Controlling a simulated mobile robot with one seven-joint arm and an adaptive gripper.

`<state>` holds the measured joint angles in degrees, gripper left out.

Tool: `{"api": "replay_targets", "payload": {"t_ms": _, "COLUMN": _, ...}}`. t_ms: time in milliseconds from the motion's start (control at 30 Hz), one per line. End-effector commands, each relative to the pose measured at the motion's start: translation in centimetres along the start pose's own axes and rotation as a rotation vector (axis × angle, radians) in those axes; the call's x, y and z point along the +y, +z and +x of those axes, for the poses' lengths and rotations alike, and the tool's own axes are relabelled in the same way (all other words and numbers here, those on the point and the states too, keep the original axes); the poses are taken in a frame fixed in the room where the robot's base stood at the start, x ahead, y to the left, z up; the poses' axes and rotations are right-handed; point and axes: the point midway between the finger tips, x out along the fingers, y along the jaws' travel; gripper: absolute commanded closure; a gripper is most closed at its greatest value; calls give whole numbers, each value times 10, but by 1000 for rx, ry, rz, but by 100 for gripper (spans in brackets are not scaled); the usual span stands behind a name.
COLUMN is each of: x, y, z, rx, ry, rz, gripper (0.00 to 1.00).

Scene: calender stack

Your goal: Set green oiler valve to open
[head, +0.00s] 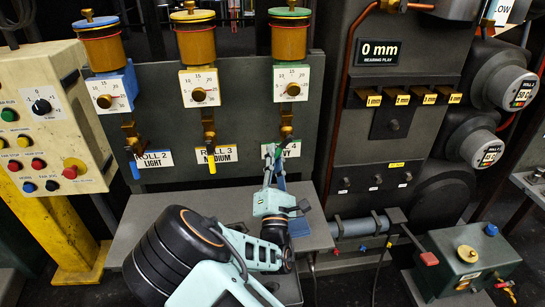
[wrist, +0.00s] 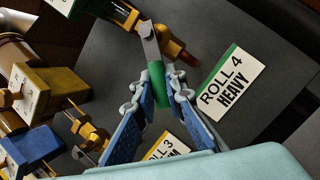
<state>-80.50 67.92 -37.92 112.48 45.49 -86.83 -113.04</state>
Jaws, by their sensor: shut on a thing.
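The green oiler (head: 291,42) is an amber cup with a green lid at the right of three oilers. Its brass valve (head: 286,132) sits below the green-framed dial, above the ROLL 4 label (head: 292,149). In the wrist view, a flat metal lever (wrist: 149,42) runs from the brass valve body to a green handle grip (wrist: 156,75). My gripper (wrist: 157,88) is shut on this green handle, with one blue-padded finger on each side. In the head view, my gripper (head: 271,152) is at the valve and mostly hides the handle.
The blue oiler's handle (head: 135,169) and the yellow oiler's handle (head: 212,166) hang straight down to the left. A grey ledge (head: 135,215) lies below. A control box (head: 47,120) stands at far left. A panel with brass tabs (head: 393,122) is close on the right.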

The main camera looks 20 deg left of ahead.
Motion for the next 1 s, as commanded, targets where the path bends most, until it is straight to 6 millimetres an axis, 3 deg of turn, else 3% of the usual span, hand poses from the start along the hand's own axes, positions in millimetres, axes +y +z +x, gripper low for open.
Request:
{"api": "replay_targets", "payload": {"t_ms": 500, "x": -29, "y": 9, "z": -4, "rx": 89, "ry": 172, "rz": -426, "gripper": 100}}
{"api": "replay_targets", "payload": {"t_ms": 1000, "x": -38, "y": 17, "z": -2, "rx": 131, "ry": 255, "rz": -623, "gripper": 100}}
